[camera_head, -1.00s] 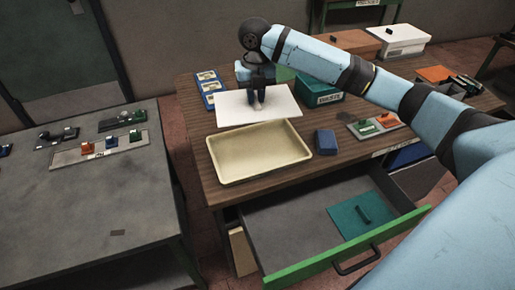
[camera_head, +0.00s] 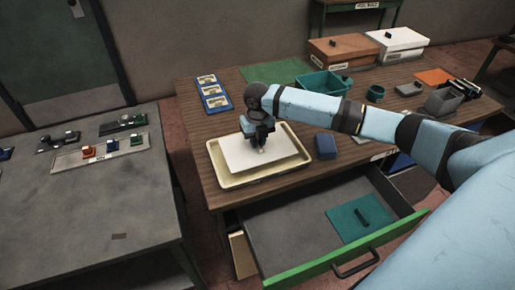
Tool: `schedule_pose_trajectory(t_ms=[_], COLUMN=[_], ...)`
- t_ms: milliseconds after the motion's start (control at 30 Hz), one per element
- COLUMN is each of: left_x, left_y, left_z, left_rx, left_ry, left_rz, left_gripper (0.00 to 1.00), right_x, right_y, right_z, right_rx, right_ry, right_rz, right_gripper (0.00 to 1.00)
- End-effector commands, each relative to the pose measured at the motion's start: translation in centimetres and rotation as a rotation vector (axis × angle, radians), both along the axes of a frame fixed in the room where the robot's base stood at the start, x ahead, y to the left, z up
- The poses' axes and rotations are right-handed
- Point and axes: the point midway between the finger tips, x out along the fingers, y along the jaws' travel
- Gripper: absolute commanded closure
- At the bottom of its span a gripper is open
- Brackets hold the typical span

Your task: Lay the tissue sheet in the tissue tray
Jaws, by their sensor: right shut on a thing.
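The white tissue sheet (camera_head: 240,155) is flat and level at the cream tissue tray (camera_head: 232,184), within the tray's outline as seen from above. The tray's front and right rims show around it. My right gripper (camera_head: 261,148) points down over the sheet's middle and is shut on it. I cannot tell whether the sheet touches the tray floor. My left gripper is not in view.
A blue block (camera_head: 326,145) stands just right of the tray. The drawer (camera_head: 300,222) below is pulled open, with a teal handled plate (camera_head: 362,219) in it. Blue picture cards (camera_head: 212,91) and a teal bin (camera_head: 322,84) stand behind. A grey table (camera_head: 90,205) is at left.

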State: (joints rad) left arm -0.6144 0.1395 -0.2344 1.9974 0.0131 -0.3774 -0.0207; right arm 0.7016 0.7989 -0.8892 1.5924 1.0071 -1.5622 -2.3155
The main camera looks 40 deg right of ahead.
Motion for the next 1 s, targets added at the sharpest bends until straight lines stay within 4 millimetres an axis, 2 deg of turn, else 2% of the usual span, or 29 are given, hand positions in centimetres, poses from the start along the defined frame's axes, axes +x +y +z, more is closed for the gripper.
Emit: schedule_pose_trajectory(t_ms=[300,633,667,767,1000], left_x=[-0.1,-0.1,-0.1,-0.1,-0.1], left_y=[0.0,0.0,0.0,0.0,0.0], left_z=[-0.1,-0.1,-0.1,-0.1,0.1], left_rx=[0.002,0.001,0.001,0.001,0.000], left_ry=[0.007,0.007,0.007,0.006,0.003], left_rz=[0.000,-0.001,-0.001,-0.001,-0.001], left_gripper=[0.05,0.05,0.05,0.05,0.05], right_x=[-0.1,-0.1,0.0,0.0,0.0], right_y=[0.0,0.0,0.0,0.0,0.0], right_z=[-4.0,-4.4,-4.4,-4.4,-4.4], right_rx=[-0.001,-0.001,-0.001,-0.001,-0.001], right_ry=[0.002,0.001,0.001,0.001,0.001], right_rz=[0.000,0.000,0.000,0.000,0.000], right_gripper=[1.00,1.00,0.81,0.58,0.57])
